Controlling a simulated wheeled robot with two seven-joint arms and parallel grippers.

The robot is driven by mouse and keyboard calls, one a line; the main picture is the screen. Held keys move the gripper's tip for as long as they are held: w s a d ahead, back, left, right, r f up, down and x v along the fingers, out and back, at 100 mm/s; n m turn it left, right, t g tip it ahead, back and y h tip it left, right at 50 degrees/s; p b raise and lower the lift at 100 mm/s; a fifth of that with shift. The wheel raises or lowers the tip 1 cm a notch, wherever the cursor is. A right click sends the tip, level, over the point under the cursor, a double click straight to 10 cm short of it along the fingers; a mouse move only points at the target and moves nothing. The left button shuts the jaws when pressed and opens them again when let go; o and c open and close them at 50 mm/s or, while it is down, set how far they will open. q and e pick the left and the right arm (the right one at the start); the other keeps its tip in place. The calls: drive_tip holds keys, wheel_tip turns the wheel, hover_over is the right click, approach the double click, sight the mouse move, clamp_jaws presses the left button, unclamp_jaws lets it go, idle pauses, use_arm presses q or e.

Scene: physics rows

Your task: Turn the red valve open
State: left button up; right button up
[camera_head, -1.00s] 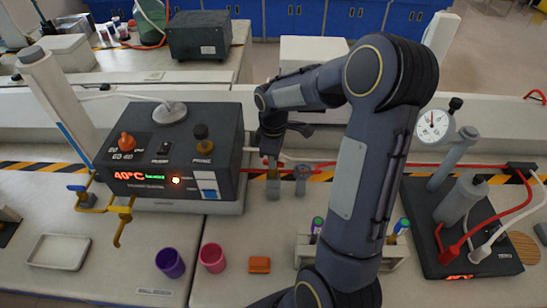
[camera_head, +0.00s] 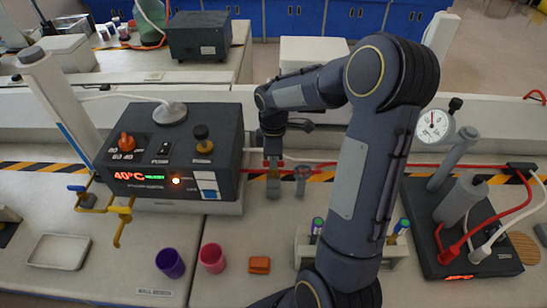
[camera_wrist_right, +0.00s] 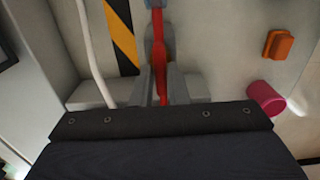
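The red valve (camera_head: 275,165) stands on the far side of the bench, right of the dark control box, with a grey body on a small base. In the right wrist view its red handle (camera_wrist_right: 159,60) is a narrow bar running down between my two grey fingers. My right gripper (camera_head: 272,157) points down over the valve in the head view. In the wrist view my right gripper (camera_wrist_right: 161,88) has one finger on each side of the handle, very close to it; I cannot tell whether they press on it. My left gripper is out of view.
The control box (camera_head: 172,150) is close on the left. A pink cup (camera_head: 212,258), a purple cup (camera_head: 170,263) and an orange block (camera_head: 259,265) stand nearer. A test tube rack (camera_head: 395,258) is partly behind my arm.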

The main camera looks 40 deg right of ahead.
drive_tip(key=o, duration=0.4)
drive_tip(key=shift+c, duration=0.2)
wheel_tip(320, 180, up, 8)
drive_tip(key=shift+f+b, duration=0.2)
drive_tip(key=shift+b, duration=0.15)
drive_tip(key=shift+r, duration=0.15)
drive_tip(key=shift+s+a+r, duration=0.15)
drive_tip(key=s+a+r+m+t+y, duration=0.2)
drive_tip(key=s+a+m+t, duration=0.3)
drive_tip(key=s+a+m, duration=0.7)
drive_tip(key=s+a+y, duration=0.1)
drive_tip(key=s+a, duration=0.1)
drive_tip(key=s, duration=0.4)
drive_tip(key=shift+s+a+t+y, duration=0.3)
drive_tip(key=shift+s+a+y, duration=0.05)
drive_tip(key=shift+a+y, duration=0.05)
